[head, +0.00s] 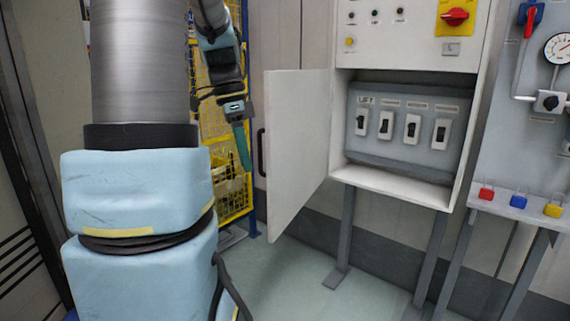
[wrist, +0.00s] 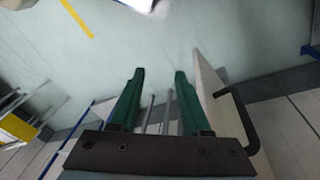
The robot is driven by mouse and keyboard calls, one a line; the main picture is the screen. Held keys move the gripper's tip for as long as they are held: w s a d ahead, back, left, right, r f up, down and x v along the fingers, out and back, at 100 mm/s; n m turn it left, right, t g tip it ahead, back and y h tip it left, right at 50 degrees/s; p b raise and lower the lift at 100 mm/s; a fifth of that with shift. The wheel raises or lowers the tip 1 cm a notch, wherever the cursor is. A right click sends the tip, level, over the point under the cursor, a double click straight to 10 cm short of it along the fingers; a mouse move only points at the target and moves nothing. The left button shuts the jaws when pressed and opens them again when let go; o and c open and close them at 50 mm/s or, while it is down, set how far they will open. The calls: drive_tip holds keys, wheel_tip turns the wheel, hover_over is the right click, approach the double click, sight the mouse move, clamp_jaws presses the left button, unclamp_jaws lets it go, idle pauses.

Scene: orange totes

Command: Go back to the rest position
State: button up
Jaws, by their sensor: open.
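My gripper (head: 242,148) hangs fingers down at the upper left of the head view, just left of the open cabinet door (head: 300,150). In the wrist view my gripper (wrist: 160,75) shows two green fingers apart with nothing between them. The white door (wrist: 212,88) and its black handle (wrist: 246,125) lie just right of the fingers there. In the head view the black handle (head: 262,152) is close beside the gripper; I cannot tell whether they touch.
A panel with a gauge (head: 560,48) and coloured padlocks (head: 518,201) stands at the right. A yellow mesh fence (head: 232,195) is behind the gripper. Open floor (head: 290,275) lies below the door.

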drive_tip(key=s+d+f+n+t+y+p, duration=0.2)
drive_tip(key=s+f+n+p, duration=0.3)
drive_tip(key=n, duration=0.8)
drive_tip(key=shift+s+d+f+t+p, duration=0.15)
drive_tip(key=shift+s+f+t+p, duration=0.2)
drive_tip(key=shift+s+f, duration=1.3)
drive_tip(key=shift+s+r, duration=0.65)
drive_tip(key=shift+c, duration=0.2)
idle(3.2)
